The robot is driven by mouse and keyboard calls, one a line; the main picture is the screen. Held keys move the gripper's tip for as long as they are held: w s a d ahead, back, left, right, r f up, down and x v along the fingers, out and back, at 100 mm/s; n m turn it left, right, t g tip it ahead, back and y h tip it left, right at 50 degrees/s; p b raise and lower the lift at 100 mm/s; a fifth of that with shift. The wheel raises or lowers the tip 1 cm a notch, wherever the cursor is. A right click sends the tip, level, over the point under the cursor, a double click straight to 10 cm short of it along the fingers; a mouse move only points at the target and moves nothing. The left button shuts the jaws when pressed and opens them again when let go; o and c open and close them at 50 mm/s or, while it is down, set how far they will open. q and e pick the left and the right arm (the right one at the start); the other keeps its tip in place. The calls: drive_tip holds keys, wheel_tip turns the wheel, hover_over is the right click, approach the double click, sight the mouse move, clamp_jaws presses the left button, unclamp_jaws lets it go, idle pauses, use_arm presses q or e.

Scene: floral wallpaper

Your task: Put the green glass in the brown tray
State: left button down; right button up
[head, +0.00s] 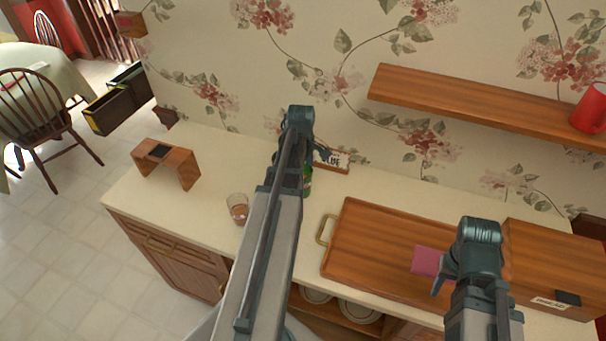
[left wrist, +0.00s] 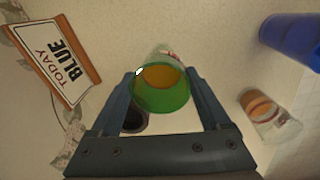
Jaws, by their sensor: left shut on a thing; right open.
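The green glass (left wrist: 163,98) is between the fingers of my left gripper (left wrist: 162,82), which is shut on it. Something orange shows within the glass. In the head view only a green sliver of it (head: 307,180) shows beside my left arm, which hides the rest; I cannot tell whether it touches the counter. The brown tray (head: 362,240) lies on the counter to the right, with a pale handle at its left end. A pink block-like thing (head: 427,261) is at its right part. My right gripper (head: 445,278) is open near the tray's right end.
A clear glass with orange drink (head: 238,208) stands left of my left arm; it also shows in the left wrist view (left wrist: 268,115). A "TODAY BLUE" sign (left wrist: 58,62) is by the wall. A blue thing (left wrist: 292,40) is nearby. A wooden box (head: 555,262) stands right; a shelf (head: 470,105) hangs above.

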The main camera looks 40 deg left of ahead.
wheel_tip(320, 180, up, 8)
drive_tip(key=p, duration=0.7)
drive_tip(key=shift+r, duration=0.15)
